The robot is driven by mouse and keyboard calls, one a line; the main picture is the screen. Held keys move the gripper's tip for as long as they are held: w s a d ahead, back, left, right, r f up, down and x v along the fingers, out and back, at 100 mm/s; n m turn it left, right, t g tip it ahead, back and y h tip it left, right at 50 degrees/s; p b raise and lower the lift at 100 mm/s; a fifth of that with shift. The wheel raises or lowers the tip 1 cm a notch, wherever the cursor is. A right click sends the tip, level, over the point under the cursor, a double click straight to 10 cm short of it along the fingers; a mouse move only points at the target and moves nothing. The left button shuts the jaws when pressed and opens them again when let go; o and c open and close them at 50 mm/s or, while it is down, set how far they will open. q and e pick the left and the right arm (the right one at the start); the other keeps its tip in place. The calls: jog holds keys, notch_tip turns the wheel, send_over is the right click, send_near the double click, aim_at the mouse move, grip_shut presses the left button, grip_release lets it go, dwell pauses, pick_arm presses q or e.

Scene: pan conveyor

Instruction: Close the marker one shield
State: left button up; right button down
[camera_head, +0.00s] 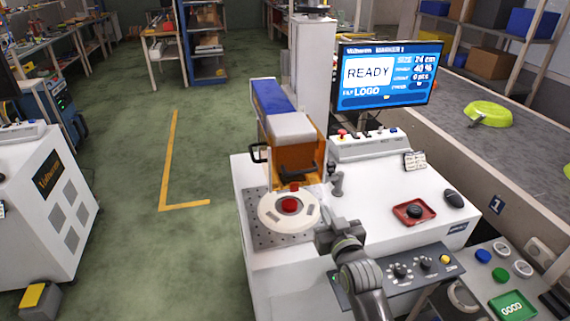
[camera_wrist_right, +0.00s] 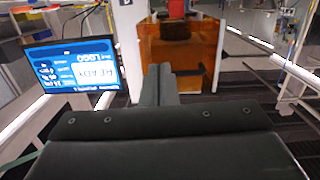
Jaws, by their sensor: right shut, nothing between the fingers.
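Marker one is the white machine (camera_head: 350,215) in the middle of the head view, with "MARKER 1" and "READY" on its screen (camera_head: 385,75). Its translucent orange shield (camera_head: 299,158) stands raised above the round white fixture (camera_head: 268,212). A dark handle bar (camera_head: 297,176) runs along the shield's lower front. A red-topped part (camera_head: 290,205) sits uncovered on the fixture. My right gripper (camera_head: 322,232) is shut and empty, in front of the fixture and apart from the shield. In the wrist view its closed fingers (camera_wrist_right: 160,85) point toward the orange shield (camera_wrist_right: 180,50). My left gripper is out of view.
A control box (camera_head: 370,146) stands below the screen. A red tray (camera_head: 414,211) and a black mouse (camera_head: 453,198) lie on the machine top at the right. A conveyor with a green pan (camera_head: 490,113) runs along the right. Open floor lies to the left.

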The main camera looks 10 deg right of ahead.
jog(key=t, duration=0.2)
send_near(300, 157)
jog(key=s+r, duration=0.3)
jog(key=s, duration=0.2)
jog(key=shift+y, duration=0.3)
jog(key=w+p, duration=0.1)
jog(key=w, duration=0.2)
jog(key=w+f+p, duration=0.1)
jog(key=w, duration=0.2)
jog(key=w+p, duration=0.1)
jog(key=w, duration=0.2)
jog(key=shift+w+d+f, duration=0.1)
jog(key=shift+w+f, duration=0.1)
jog(key=shift+w, duration=0.1)
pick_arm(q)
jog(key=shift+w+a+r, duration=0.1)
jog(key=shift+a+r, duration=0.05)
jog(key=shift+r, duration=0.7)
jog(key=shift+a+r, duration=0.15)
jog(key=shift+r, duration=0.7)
pick_arm(e)
jog(key=shift+s+f, duration=0.2)
jog(key=shift+f, duration=0.35)
jog(key=shift+f, duration=0.1)
pick_arm(q)
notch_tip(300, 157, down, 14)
jog(key=b, duration=1.3)
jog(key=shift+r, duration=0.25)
pick_arm(e)
notch_tip(300, 157, down, 14)
